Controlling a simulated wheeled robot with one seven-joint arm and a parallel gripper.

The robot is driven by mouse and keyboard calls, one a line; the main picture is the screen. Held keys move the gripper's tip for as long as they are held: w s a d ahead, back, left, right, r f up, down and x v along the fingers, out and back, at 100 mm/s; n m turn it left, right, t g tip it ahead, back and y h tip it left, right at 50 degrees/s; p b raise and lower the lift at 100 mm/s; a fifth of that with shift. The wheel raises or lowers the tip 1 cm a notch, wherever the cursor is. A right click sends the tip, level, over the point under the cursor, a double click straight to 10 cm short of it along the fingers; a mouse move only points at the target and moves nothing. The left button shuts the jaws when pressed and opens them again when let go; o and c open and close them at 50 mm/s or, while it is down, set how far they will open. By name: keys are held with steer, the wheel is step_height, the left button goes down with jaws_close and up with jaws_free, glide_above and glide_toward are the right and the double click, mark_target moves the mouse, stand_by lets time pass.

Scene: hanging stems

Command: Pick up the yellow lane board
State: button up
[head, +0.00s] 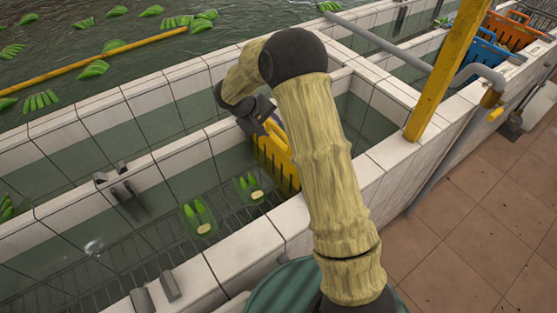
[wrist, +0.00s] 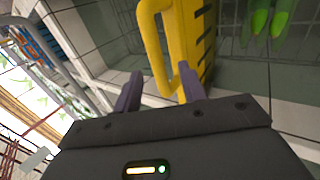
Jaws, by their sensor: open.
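The yellow lane board (head: 272,162) stands upright across the tiled trough, in the middle of the head view. It has dark slots, and my arm and gripper hide its upper part there. In the wrist view the slotted board (wrist: 190,35) shows with its looped yellow handle (wrist: 153,45). My gripper (head: 262,118) is at the top of the board. In the wrist view its two dark fingers (wrist: 160,88) are apart, and the lower end of the handle appears between them. I cannot tell whether they touch it.
Green banana pieces (head: 198,218) lie in the trough (head: 235,240) left of the board. A blue board (head: 478,50) and an orange one (head: 512,32) stand at the upper right. A yellow post (head: 445,70) and a grey pipe (head: 440,150) are right of my arm.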

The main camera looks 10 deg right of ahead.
mark_target(277, 129)
stand_by(0.3)
steer(key=shift+p+x, duration=1.15)
steer(key=shift+x, duration=1.5)
steer(key=shift+s+d+r, duration=0.1)
steer(key=shift+d, duration=0.05)
jaws_close()
